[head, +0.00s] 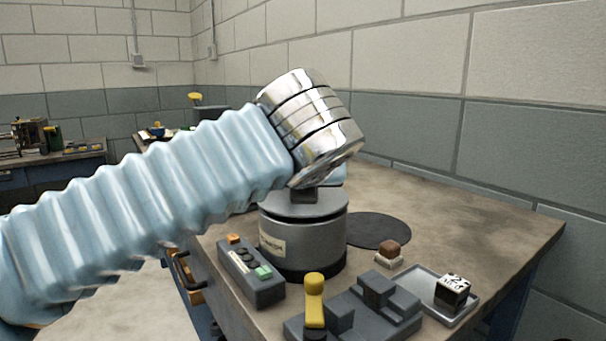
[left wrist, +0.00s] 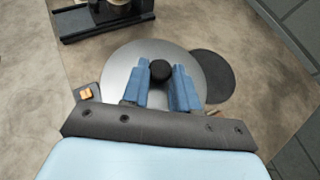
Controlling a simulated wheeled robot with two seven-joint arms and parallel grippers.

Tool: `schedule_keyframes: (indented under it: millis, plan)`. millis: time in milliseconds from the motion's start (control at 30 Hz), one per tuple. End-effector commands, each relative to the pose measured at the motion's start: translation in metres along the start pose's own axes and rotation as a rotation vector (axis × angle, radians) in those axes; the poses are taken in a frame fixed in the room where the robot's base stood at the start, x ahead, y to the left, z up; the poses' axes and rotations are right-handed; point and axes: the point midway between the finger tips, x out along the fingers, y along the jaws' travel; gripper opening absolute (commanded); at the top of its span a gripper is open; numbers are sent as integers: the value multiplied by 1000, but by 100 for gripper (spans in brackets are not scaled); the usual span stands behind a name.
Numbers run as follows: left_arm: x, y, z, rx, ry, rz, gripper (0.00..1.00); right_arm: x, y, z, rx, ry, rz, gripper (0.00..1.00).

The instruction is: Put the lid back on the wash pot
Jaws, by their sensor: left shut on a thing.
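The wash pot (head: 312,246) is a grey cylinder with a pale label and a dark base band, upright on the bench. Its grey round lid (head: 285,207) lies level over the pot's mouth; I cannot tell whether a thin gap remains under its rim. In the left wrist view the lid (left wrist: 118,76) shows from above with a black knob (left wrist: 160,71). My left gripper (left wrist: 161,84) is shut on this knob, one blue finger on each side. In the head view my wrist hides most of the knob and fingers. My right gripper is not in view.
A dark round mat (head: 380,231) lies bare right of the pot. A control box (head: 252,276) stands close at its left. A grey fixture (head: 372,308), a yellow-handled tool (head: 314,297) and a tray (head: 425,283) with a small block are in front. The bench's right side is clear.

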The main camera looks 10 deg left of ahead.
Motion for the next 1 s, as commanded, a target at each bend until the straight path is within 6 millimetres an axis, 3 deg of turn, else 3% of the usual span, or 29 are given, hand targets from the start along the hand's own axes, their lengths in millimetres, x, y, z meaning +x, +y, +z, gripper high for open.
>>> schedule_keyframes:
  millis: [1000]
  plan:
    - [-1, 0, 1, -1, 0, 0, 0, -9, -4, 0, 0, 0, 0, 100]
